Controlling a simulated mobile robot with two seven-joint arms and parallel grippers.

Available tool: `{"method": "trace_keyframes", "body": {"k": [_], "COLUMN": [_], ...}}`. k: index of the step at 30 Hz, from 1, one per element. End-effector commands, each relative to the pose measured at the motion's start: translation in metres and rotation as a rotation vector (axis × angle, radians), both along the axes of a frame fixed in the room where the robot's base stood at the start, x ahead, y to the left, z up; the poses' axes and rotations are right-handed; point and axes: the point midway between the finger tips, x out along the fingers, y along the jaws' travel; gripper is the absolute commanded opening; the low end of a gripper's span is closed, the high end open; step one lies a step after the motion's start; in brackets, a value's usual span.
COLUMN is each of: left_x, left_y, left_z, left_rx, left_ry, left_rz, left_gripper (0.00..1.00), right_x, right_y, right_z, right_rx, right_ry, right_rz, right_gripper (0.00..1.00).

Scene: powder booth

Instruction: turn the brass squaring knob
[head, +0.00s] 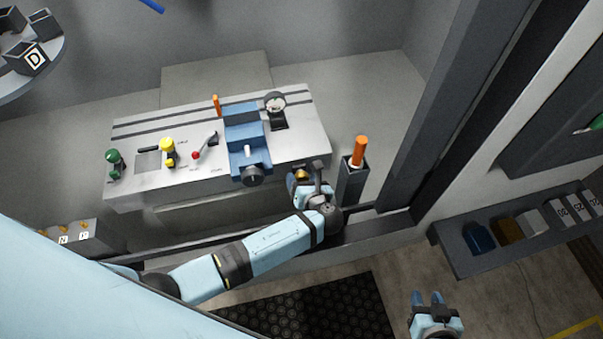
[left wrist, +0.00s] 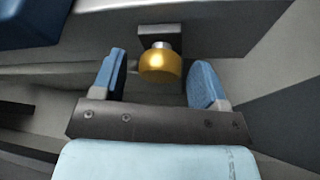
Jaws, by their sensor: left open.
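The brass squaring knob (head: 300,174) is a small gold cylinder on the front of the bench, right of the blue vise. In the left wrist view the knob (left wrist: 160,66) sits on a short silver shaft from a dark bracket (left wrist: 178,40). My left gripper (head: 308,181) is at the knob. In the left wrist view its blue fingers (left wrist: 160,80) are open, one on each side of the knob, with a clear gap on both sides. My right gripper (head: 429,298) is low at the right, far from the knob, its fingers apart and empty.
The blue vise (head: 246,140) with its dark round knob stands just left of my left gripper. A dark holder (head: 351,181) with an orange-handled tool (head: 359,152) stands close on the right. A dark booth post (head: 415,110) rises further right.

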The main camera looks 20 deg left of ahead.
Motion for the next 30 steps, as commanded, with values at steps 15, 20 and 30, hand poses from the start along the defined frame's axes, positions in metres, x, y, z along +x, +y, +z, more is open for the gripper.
{"method": "trace_keyframes", "body": {"k": [15,20,30], "left_x": [-0.0005,-0.0003,-0.0004], "left_y": [-0.0003,-0.0001,0.0011], "left_z": [-0.0003,-0.0003,0.0002], "left_rx": [0.000,-0.003,-0.100], "left_ry": [0.000,-0.002,-0.067], "left_rz": [0.000,0.000,0.000], "left_gripper": [0.21,0.18,0.18], "right_x": [-0.0010,-0.0011,-0.0010], "right_y": [0.0005,0.0006,0.0005], "right_z": [-0.0018,-0.0019,-0.0018], "right_rx": [-0.001,-0.001,-0.001], "right_ry": [0.004,0.004,0.004], "right_rz": [0.002,0.002,0.002], "right_gripper": [0.39,0.39,0.39]}}
